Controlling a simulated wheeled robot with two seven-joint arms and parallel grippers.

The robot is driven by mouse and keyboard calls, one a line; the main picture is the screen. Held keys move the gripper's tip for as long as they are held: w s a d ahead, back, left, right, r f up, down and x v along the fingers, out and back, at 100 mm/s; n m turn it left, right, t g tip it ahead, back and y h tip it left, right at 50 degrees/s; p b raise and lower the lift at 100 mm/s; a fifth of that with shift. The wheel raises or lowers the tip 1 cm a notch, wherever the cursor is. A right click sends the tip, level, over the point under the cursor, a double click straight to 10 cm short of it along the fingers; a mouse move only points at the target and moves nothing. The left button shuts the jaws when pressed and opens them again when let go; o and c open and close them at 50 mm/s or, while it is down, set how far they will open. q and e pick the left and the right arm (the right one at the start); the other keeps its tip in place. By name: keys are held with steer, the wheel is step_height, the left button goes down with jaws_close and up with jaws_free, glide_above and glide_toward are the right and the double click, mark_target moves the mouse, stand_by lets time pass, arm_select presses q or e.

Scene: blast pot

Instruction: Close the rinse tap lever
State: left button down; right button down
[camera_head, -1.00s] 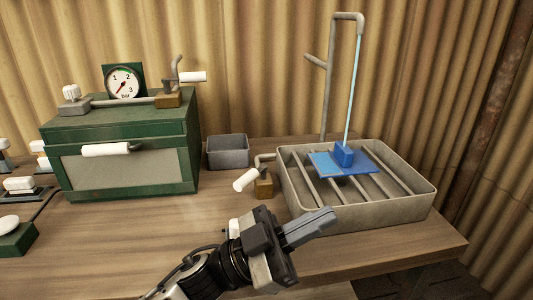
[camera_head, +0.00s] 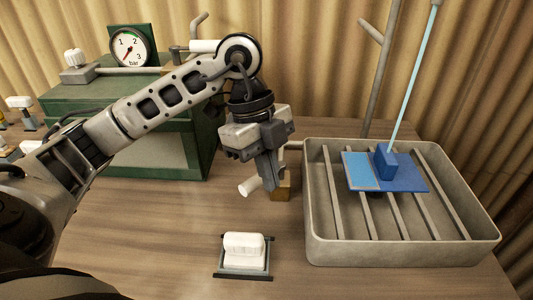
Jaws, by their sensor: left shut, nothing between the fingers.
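The rinse tap has a white lever handle (camera_head: 249,187) and a brass-coloured body (camera_head: 284,188), just left of the grey tray. The handle points left and towards me. A pale blue water stream (camera_head: 411,80) falls onto a blue piece (camera_head: 408,177) on the tray's slats. My left gripper (camera_head: 271,187) points down, shut and empty, with its fingertips by the tap between the handle and the body. It hides part of the tap, and I cannot tell whether it touches the handle. My right gripper is out of view.
The slatted grey tray (camera_head: 400,252) fills the right of the table. A white block in a dark holder (camera_head: 243,249) sits in front of the tap. The green cabinet (camera_head: 75,101) with a gauge (camera_head: 130,48) stands behind my left arm. The front table is otherwise clear.

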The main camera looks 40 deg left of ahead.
arm_select(q)
steer(key=x, duration=0.4)
steer(key=shift+a+f, duration=0.25)
steer(key=shift+f, duration=0.05)
steer(key=a, duration=0.2)
steer(key=a+p, duration=0.1)
steer(key=shift+w+r, duration=0.35)
steer(key=shift+a, duration=0.2)
